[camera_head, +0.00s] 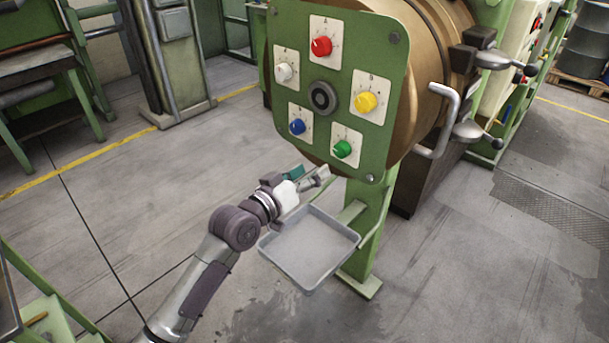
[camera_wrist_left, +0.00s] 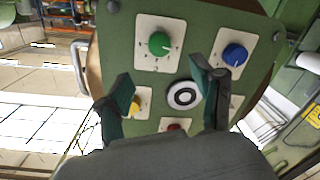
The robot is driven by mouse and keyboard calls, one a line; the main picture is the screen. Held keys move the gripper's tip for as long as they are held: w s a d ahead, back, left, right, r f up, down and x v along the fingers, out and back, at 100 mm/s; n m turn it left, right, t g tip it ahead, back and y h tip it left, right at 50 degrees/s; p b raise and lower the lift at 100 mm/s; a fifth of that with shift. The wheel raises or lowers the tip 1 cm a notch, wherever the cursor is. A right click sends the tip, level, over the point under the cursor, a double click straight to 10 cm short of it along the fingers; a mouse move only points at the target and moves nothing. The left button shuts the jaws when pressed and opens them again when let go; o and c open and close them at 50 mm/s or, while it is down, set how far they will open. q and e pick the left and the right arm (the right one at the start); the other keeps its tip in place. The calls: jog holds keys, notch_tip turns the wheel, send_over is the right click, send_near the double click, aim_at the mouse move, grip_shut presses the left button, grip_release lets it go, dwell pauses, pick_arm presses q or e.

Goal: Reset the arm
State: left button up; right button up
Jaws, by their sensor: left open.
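My left arm comes in from the lower left in the head view. Its gripper (camera_head: 308,177) is near the lower edge of the green panel (camera_head: 290,65), above a grey tray. In the left wrist view the gripper (camera_wrist_left: 165,90) is open and empty, its two dark green fingers apart in front of the panel. The panel carries a red knob (camera_head: 321,46), a white knob (camera_head: 285,72), a yellow knob (camera_head: 366,102), a blue knob (camera_head: 297,126), a green knob (camera_head: 343,149) and a dark central disc (camera_head: 322,97). My right gripper is not in view.
The grey tray (camera_head: 308,250) hangs below the panel beside a green post (camera_head: 370,225). A bent metal handle (camera_head: 443,120) and levers stick out at the machine's right. A green frame (camera_head: 40,305) stands at the lower left. Open floor lies left of my arm.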

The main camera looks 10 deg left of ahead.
pick_arm(q)
jog(key=shift+v, duration=0.85)
jog(key=shift+f, duration=0.1)
jog(key=s+a+f+n+g+y, duration=0.1)
jog(key=a+f+y, duration=0.15)
jog(key=f, duration=0.85)
jog(key=a+f+n+g+y, duration=0.1)
jog(key=a+f+g+y, duration=0.15)
jog(key=f, duration=0.85)
jog(key=s+a+f+g+y, duration=0.1)
jog(key=s+a+f, duration=0.3)
jog(key=f, duration=0.5)
jog(key=s+a+f+g+y, duration=0.1)
jog(key=s+f, duration=0.4)
jog(key=f, duration=0.3)
jog(key=s+a+f+m+g+y, duration=0.1)
jog(key=s+f, duration=0.6)
jog(key=s, duration=0.7)
jog(key=s+a+f+g, duration=0.3)
jog(key=s+f, duration=0.5)
jog(key=s, duration=0.6)
jog(key=s+a+f+m+g+y, duration=0.1)
jog(key=s+f+g, duration=0.3)
jog(key=s+f, duration=0.4)
jog(key=s+a, duration=0.1)
jog(key=s, duration=0.6)
jog(key=shift+a+m+y, duration=0.3)
